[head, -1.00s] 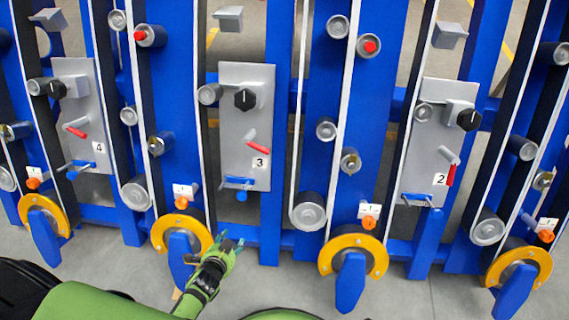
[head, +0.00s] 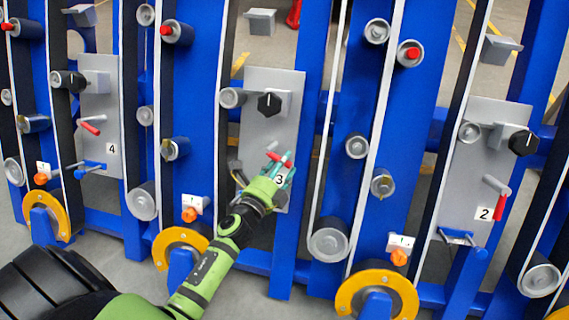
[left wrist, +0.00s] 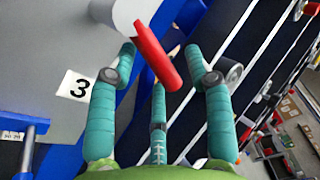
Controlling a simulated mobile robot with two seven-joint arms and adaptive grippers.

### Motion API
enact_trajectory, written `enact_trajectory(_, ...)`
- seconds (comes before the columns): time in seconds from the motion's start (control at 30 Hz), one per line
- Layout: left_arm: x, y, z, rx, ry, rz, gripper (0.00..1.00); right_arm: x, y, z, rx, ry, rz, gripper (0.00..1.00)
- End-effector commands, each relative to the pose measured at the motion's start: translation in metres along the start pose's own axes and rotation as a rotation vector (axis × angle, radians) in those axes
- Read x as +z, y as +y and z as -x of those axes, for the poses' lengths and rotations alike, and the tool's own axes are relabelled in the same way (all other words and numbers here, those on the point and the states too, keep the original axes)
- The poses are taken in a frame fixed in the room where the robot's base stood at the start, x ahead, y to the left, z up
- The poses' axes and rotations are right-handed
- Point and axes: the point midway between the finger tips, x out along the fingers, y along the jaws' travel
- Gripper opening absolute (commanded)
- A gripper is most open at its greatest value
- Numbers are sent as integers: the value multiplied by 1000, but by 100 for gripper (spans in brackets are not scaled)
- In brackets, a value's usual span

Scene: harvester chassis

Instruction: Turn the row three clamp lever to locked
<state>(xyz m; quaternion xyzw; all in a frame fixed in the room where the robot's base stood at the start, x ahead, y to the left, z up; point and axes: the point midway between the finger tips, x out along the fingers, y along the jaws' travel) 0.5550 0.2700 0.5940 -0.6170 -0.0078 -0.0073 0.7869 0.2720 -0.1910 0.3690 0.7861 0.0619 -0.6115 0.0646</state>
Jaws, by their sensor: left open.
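The row three clamp lever (head: 286,161) has a red handle on a grey pivot, low on the grey panel (head: 258,82) labelled 3. My left gripper (head: 279,172) is open in front of that panel, at the lever, and partly hides it. In the left wrist view, the red handle (left wrist: 157,55) slants down to the right from its pale grey pivot (left wrist: 120,14). The handle lies between the spread teal fingers of my left gripper (left wrist: 160,65). I cannot tell whether a finger touches it. My right gripper is out of view.
A black knob (head: 269,103) sits above the lever. Panels labelled 4 (head: 98,105) and 2 (head: 478,160) carry similar red levers. Blue posts, rollers and yellow rings (head: 182,244) flank the row. Floor shows in front of the frame.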

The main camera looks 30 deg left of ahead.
Motion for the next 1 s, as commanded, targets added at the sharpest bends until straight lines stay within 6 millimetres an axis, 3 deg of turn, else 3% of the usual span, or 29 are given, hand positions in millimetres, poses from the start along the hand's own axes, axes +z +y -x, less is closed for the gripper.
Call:
enact_trajectory(0.13,0,0,-11,0,0,1,51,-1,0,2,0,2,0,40)
enact_trajectory(0.4,0,1,-12,2,0,2,51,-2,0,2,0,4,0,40)
enact_trajectory(0.53,0,0,-12,2,0,2,0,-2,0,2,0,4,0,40)
enact_trajectory(0.9,1,1,-11,4,12,-19,0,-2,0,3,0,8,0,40)
enact_trajectory(1.0,1,2,-10,7,31,-47,0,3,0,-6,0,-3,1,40)
